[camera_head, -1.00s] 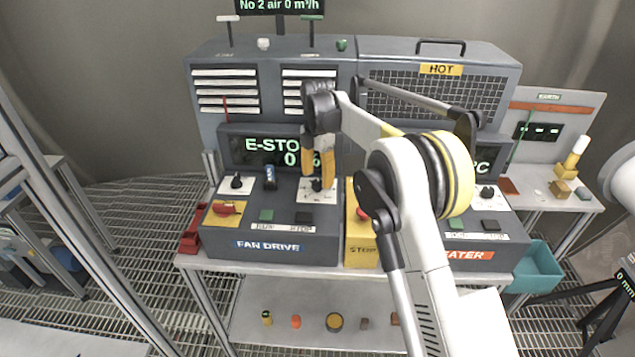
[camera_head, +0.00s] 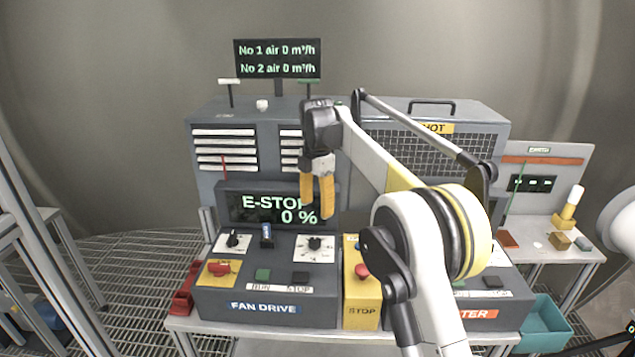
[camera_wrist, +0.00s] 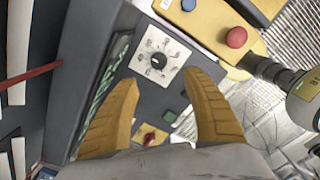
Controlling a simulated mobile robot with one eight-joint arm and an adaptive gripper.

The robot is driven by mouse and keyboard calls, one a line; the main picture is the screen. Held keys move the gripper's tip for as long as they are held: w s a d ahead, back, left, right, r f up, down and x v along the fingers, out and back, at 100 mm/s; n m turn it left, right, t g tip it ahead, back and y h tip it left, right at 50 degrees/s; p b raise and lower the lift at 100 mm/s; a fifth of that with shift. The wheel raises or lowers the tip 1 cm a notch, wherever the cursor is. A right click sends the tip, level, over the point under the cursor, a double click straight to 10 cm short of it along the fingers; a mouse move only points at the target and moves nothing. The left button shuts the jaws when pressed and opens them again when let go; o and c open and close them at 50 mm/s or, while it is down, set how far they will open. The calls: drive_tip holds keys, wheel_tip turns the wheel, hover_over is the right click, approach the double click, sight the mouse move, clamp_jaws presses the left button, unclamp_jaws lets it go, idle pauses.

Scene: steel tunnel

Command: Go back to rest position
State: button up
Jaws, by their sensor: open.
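My gripper (camera_head: 317,188) has two yellow fingers pointing down. It is open and empty, in front of the fan drive's dark display, which reads E-STOP and 0 %. It hangs above the white dial (camera_head: 314,246) on the fan drive panel (camera_head: 265,306), clear of it. In the wrist view the fingers (camera_wrist: 160,105) stand apart, with the dial plate (camera_wrist: 158,61) showing beyond and between them. Nothing is held.
A yellow stop box with a red button (camera_head: 362,271) stands right of the fan drive. A heater console (camera_head: 480,314) is partly hidden behind my arm. A teal bin (camera_head: 545,325) is at the right. The air sign (camera_head: 277,58) stands above the cabinets.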

drive_tip(key=s+d+r+m+t+b, duration=0.35)
drive_tip(key=s+d+m+b, duration=0.35)
drive_tip(key=s+d+m, duration=0.85)
drive_tip(key=s+d+f+m+t+b, duration=0.1)
drive_tip(key=s+f+m, duration=0.4)
drive_tip(key=s, duration=0.6)
drive_tip(key=s+d+f+m+t+b, duration=0.2)
drive_tip(key=s+d+f+m+b, duration=0.2)
drive_tip(key=s+f, duration=0.6)
drive_tip(key=shift+s+d+f+m, duration=0.15)
drive_tip(key=shift+s+d+m, duration=0.15)
drive_tip(key=shift+s+m, duration=0.7)
